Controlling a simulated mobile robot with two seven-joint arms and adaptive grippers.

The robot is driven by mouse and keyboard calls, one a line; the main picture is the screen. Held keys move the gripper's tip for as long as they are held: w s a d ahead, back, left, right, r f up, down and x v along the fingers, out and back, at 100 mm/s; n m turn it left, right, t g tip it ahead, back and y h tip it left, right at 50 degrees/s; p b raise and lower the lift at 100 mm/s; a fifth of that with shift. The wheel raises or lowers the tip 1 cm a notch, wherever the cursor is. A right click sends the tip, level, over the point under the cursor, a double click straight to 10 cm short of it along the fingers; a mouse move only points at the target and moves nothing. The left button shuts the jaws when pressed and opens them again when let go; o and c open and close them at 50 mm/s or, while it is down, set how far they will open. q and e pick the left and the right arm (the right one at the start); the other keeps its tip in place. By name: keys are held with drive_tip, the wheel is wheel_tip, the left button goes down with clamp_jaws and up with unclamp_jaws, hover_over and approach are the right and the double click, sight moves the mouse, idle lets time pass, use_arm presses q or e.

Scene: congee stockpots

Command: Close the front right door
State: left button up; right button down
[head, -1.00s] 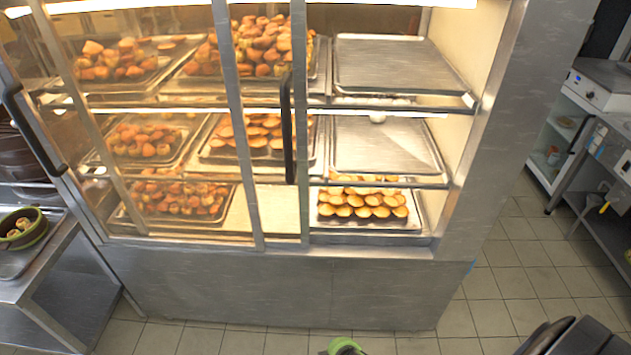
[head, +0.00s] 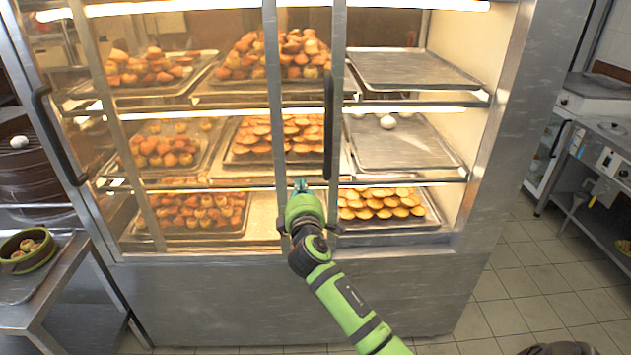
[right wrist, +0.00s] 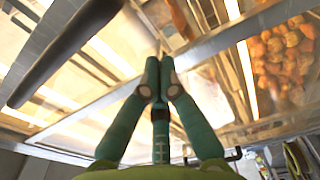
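The front right door is a sliding glass panel in a metal frame (head: 339,60), slid left behind or over the left one, so the cabinet's right section stands open. Its long black upright handle (head: 328,125) is near its right edge; a dark bar, likely this handle (right wrist: 65,50), crosses the upper left of the right wrist view. My right gripper (head: 300,187) points up at the cabinet, just left of and below the handle's lower end. In the right wrist view its green fingers (right wrist: 160,68) are together with nothing between them. My left gripper is not in view.
The left door's black handle (head: 58,135) is at the cabinet's left edge. Trays of pastries and empty trays (head: 415,70) fill the shelves. A metal table (head: 50,275) stands at left, a counter (head: 610,150) at right. Tiled floor (head: 525,262) is free at right.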

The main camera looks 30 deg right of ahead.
sight(299, 166)
drive_tip(key=x, duration=0.3)
drive_tip(key=shift+w+d, duration=0.25)
drive_tip(key=shift+w, duration=0.05)
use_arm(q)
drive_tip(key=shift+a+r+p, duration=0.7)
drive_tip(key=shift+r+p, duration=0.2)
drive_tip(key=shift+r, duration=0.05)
use_arm(e)
drive_tip(key=s+d, duration=0.2)
drive_tip(key=s, duration=0.1)
drive_tip(key=shift+d+f, duration=0.1)
drive_tip(key=shift+d, duration=0.05)
drive_tip(key=shift+w, duration=0.1)
